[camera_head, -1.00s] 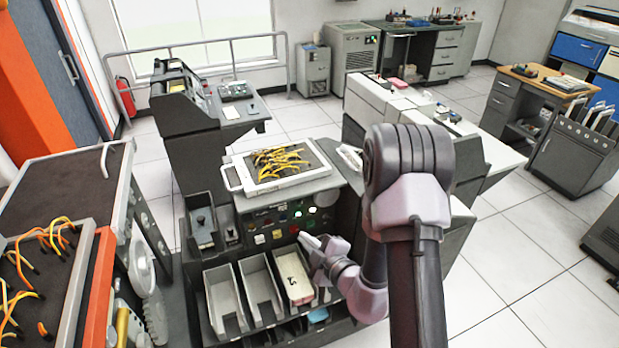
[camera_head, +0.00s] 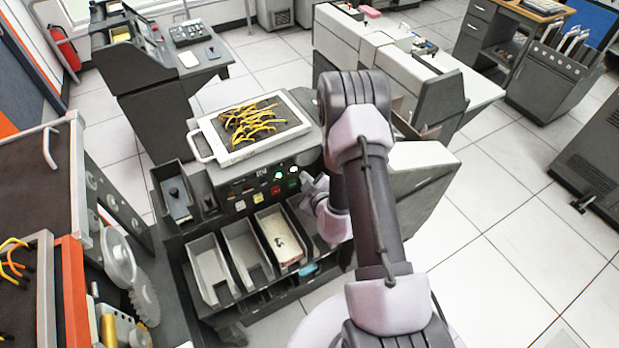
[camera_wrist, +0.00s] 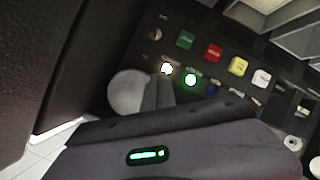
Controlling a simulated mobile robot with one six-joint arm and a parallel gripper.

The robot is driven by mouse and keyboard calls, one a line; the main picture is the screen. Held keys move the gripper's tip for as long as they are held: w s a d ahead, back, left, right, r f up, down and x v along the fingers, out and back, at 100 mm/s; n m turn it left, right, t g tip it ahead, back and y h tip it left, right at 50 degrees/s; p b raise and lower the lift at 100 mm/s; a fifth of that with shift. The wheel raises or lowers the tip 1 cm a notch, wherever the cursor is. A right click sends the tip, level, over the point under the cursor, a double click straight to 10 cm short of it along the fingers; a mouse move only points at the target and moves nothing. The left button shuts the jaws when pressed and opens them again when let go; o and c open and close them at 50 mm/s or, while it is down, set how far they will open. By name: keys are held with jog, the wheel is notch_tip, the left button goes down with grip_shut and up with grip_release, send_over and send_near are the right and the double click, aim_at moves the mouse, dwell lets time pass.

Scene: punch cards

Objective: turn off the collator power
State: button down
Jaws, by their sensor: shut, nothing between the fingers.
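The collator (camera_head: 225,182) has a sloped front panel below a tray of yellow cables. A green button (camera_wrist: 185,39), a red button (camera_wrist: 214,52), a yellow button (camera_wrist: 237,66) and a white button (camera_wrist: 261,78) line the panel in the wrist view. Lit white (camera_wrist: 166,68) and green (camera_wrist: 190,79) lamps are beside them. A round grey disc (camera_wrist: 125,92) is partly behind my fingers. My gripper (camera_wrist: 159,92) is shut and empty, close to the panel by the disc; I cannot tell if it touches. In the head view, my gripper (camera_head: 311,186) is at the panel's right end. Panel labels are unreadable.
Card bins (camera_head: 208,270) sit below the panel, one holding cards (camera_head: 279,240). The cable tray (camera_head: 207,128) rests on the collator's top. Another grey machine (camera_head: 420,105) stands behind my arm. The tiled floor to the right (camera_head: 500,220) is clear.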

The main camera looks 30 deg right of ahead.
jog(key=x, duration=0.4)
jog(key=d+f, duration=0.1)
jog(key=d+f+b, duration=0.1)
jog(key=f, duration=0.1)
jog(key=shift+s+d+f, duration=0.15)
jog(key=shift+d, duration=0.1)
